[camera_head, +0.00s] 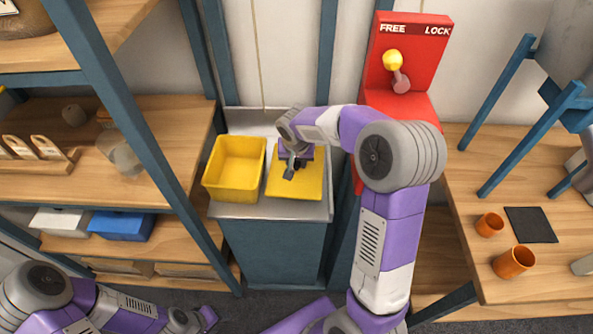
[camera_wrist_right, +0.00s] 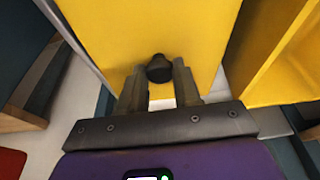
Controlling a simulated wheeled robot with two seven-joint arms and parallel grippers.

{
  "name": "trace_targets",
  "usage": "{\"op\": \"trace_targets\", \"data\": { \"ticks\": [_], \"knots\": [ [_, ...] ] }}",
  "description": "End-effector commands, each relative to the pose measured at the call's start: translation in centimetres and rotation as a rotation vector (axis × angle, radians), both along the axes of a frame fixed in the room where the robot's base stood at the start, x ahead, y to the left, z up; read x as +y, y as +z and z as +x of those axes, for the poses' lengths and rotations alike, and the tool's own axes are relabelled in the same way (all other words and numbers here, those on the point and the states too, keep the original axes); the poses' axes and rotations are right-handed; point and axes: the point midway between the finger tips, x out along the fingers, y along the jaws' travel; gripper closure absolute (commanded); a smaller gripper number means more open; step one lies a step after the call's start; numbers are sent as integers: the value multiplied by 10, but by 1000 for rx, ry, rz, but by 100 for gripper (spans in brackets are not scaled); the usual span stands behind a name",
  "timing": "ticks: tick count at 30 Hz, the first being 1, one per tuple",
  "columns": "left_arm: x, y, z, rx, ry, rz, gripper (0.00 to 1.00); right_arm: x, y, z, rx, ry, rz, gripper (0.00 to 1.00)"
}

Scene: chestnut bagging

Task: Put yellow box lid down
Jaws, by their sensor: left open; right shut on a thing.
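The yellow box (camera_head: 213,183) stands open and empty on the left of the metal-topped counter. The yellow lid (camera_head: 307,187) is flat just right of the box, over the counter; I cannot tell whether it rests on the top. My right gripper (camera_head: 291,172) is above the lid. In the right wrist view the right gripper (camera_wrist_right: 159,88) is shut on the lid's black knob (camera_wrist_right: 159,68), with the lid (camera_wrist_right: 150,30) beyond it and the box (camera_wrist_right: 285,75) at the right. My left gripper (camera_head: 207,318) is low at the bottom left, open and away from the counter.
The metal countertop (camera_head: 262,211) has a narrow bare strip in front of the box and lid. A red FREE/LOCK panel (camera_head: 415,60) with a lever stands at the right. A wooden shelf (camera_head: 165,150) borders the left. A table (camera_head: 470,200) with orange cups (camera_head: 513,263) is further right.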

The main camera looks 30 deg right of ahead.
Motion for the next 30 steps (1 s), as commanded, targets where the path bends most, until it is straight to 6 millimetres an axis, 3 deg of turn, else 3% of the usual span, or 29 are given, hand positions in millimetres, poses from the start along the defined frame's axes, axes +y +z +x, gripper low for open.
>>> {"op": "trace_targets", "data": {
  "ticks": [3,6,17,18,22,30],
  "knots": [
    [0,-10,0,0,0,0,57,0,-26,-1,6,1,0,100],
    [0,-13,0,0,0,0,57,0,-36,-1,3,0,1,100],
    [0,-16,0,0,0,0,57,0,-38,0,1,1,0,100],
    [0,-15,0,0,0,0,57,0,-38,0,2,0,0,63],
    [0,-14,0,0,0,0,57,0,-37,0,2,1,1,43],
    [0,-14,0,0,0,0,57,0,-37,0,2,1,0,42]
  ]
}}
